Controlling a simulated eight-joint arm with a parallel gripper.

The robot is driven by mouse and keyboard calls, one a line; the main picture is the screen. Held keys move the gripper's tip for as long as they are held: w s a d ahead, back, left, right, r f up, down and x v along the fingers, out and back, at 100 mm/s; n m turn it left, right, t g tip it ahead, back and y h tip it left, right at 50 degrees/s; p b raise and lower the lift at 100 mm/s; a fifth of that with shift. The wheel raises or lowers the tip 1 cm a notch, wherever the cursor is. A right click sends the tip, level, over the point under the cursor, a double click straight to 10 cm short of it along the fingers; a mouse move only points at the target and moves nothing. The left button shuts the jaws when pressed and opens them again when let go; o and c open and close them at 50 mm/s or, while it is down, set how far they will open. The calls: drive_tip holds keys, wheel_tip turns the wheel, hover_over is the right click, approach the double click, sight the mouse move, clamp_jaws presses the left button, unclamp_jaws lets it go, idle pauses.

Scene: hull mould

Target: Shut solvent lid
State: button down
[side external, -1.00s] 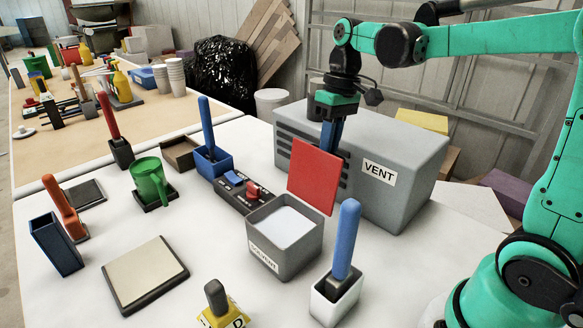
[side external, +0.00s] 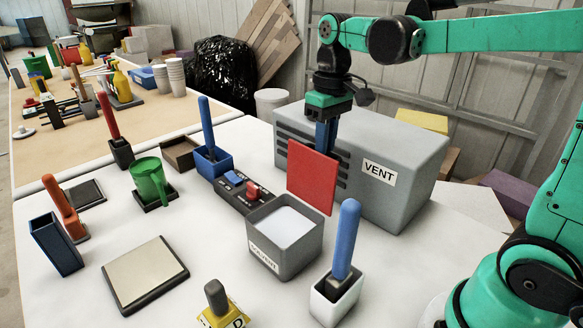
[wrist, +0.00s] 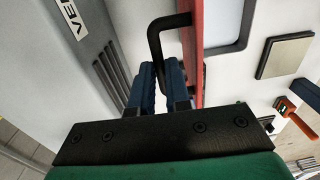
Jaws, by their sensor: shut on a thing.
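The solvent box (side external: 283,258) is a grey open-topped container with a pale inside, labelled SOLVENT. Its red lid (side external: 312,178) stands about upright at the box's back right edge, so the box is open. In the wrist view the lid (wrist: 193,50) shows edge-on, with a black bracket handle (wrist: 156,50) on its face. My gripper (wrist: 162,75) has its blue fingers closed around that handle, behind the lid. In the side view my gripper (side external: 326,134) is partly hidden by the lid, and the handle is hidden too.
A grey VENT box (side external: 400,165) stands close behind the lid. A blue-handled tool in a white holder (side external: 335,290) stands right of the solvent box, in front. A switch panel (side external: 240,192) lies to its left. A flat pad (side external: 145,275) lies front left.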

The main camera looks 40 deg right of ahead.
sight(312, 150)
drive_tip(key=a+h, duration=0.1)
drive_tip(key=a, duration=0.1)
drive_tip(key=a+h, duration=0.1)
drive_tip(key=h, duration=0.1)
drive_tip(key=shift+a+r, duration=0.35)
drive_tip(key=shift+a, duration=0.4)
drive_tip(key=a+f+h, duration=0.1)
drive_tip(key=a+f, duration=0.2)
drive_tip(key=a, duration=0.5)
drive_tip(key=shift+a+f, duration=0.35)
drive_tip(key=shift+f, duration=0.05)
drive_tip(key=c, duration=1.4)
unclamp_jaws()
drive_tip(key=shift+a+f+h, duration=0.1)
drive_tip(key=shift+f+h, duration=0.1)
drive_tip(key=shift+h, duration=0.1)
drive_tip(key=shift+c, duration=0.2)
drive_tip(key=o, duration=0.3)
drive_tip(key=shift+o, duration=0.2)
drive_tip(key=v, duration=0.5)
drive_tip(key=shift+r, duration=0.35)
